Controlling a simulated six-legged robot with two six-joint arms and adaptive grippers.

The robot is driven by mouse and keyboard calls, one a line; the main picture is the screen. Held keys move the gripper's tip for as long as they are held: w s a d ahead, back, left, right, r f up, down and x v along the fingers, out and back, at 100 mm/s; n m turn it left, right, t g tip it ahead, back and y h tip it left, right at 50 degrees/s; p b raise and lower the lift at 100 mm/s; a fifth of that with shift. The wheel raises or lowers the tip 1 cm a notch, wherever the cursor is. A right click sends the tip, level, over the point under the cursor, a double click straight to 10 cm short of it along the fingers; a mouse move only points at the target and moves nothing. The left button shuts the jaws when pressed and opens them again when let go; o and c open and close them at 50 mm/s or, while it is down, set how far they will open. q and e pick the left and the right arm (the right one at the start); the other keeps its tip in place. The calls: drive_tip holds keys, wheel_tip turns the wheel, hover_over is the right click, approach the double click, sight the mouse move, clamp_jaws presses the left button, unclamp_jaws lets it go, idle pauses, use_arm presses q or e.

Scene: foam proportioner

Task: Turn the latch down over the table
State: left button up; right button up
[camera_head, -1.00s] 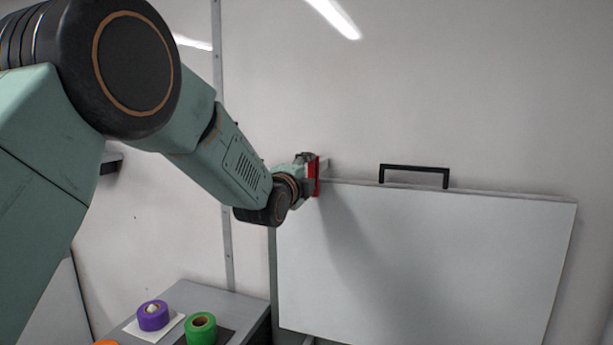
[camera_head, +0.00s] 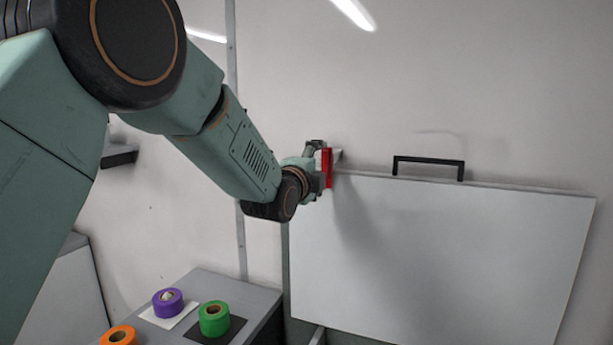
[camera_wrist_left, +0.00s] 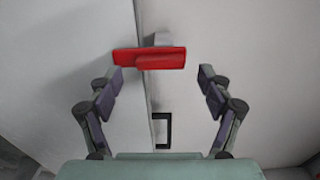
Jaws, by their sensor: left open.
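The red latch (camera_head: 327,168) is at the upper left corner of the folded-up table, a large pale panel (camera_head: 440,260) standing against the wall. In the left wrist view, the red latch (camera_wrist_left: 150,58) lies crosswise, over the seam between panel and wall. My left gripper (camera_head: 318,168) is at the latch in the head view. In the wrist view, its jaws (camera_wrist_left: 161,74) are open and empty, one finger to each side, with the latch just beyond the tips. Contact cannot be told. My right gripper is not in view.
A black handle (camera_head: 428,167) sits on the panel's top edge and also shows in the wrist view (camera_wrist_left: 163,130). A grey counter (camera_head: 215,280) at lower left holds purple (camera_head: 168,302), green (camera_head: 214,318) and orange (camera_head: 118,336) tape rolls.

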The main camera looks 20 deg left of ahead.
use_arm(q)
drive_tip(key=s, duration=1)
drive_tip(key=shift+a, duration=0.2)
drive_tip(key=shift+w, duration=0.1)
drive_tip(key=w, duration=1.2)
drive_tip(key=shift+d, duration=0.25)
drive_tip(key=shift+s, duration=0.15)
drive_tip(key=shift+s, duration=0.15)
